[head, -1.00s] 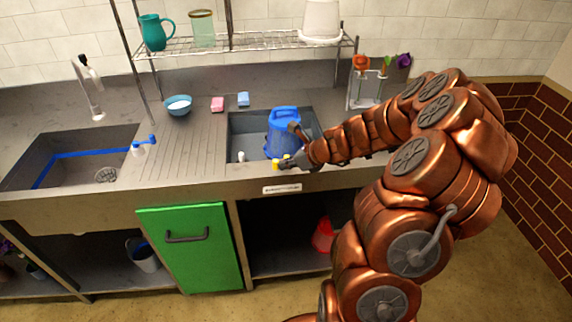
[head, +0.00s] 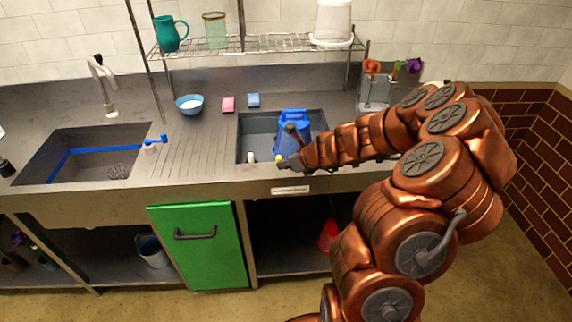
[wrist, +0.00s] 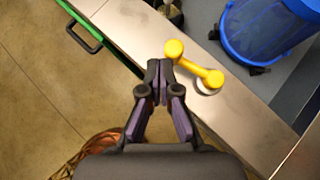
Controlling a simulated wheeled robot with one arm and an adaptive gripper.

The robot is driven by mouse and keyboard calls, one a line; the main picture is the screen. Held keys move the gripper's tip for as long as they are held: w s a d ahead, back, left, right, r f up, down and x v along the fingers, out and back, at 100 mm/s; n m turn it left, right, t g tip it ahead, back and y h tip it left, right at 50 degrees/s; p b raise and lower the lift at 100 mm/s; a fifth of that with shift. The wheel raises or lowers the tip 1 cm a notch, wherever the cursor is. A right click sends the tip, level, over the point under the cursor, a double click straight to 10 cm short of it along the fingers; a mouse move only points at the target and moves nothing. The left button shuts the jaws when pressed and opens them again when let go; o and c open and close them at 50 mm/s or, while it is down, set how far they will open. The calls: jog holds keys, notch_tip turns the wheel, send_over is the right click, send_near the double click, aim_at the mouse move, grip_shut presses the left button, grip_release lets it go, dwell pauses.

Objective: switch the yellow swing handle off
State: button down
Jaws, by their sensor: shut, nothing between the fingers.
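The yellow swing handle (wrist: 195,64) is a bar with a round knob at its far-left end. Its other end sits on a round pivot on the metal counter's front ledge, by the right sink. In the wrist view it slants from upper left to lower right. My gripper (wrist: 159,70) is shut and empty, its tips just left of the bar and below the knob. I cannot tell whether they touch it. In the head view, only a small yellow bit of the handle (head: 279,158) shows beside my gripper (head: 284,164); my gripper hides the rest.
A blue bucket (head: 292,125) stands in the right sink (head: 254,123), close behind the handle; it also shows in the wrist view (wrist: 262,28). A blue handle (head: 157,141) is by the left sink. The green door (head: 197,248) is below the counter. The drainboard between the sinks is clear.

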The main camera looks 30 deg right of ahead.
jog(key=shift+w+a+r+m+h, duration=0.1)
jog(key=shift+w+a+m+h, duration=0.1)
jog(key=shift+w+m+h, duration=0.35)
jog(key=shift+m, duration=0.25)
jog(key=shift+w, duration=0.2)
dwell(0.4)
jog(key=s+a+r+b, duration=0.2)
jog(key=s+r, duration=0.4)
jog(key=s, duration=0.5)
jog(key=shift+a+r+b, duration=0.25)
jog(key=shift+a+b, duration=0.15)
jog(key=shift+a, duration=0.15)
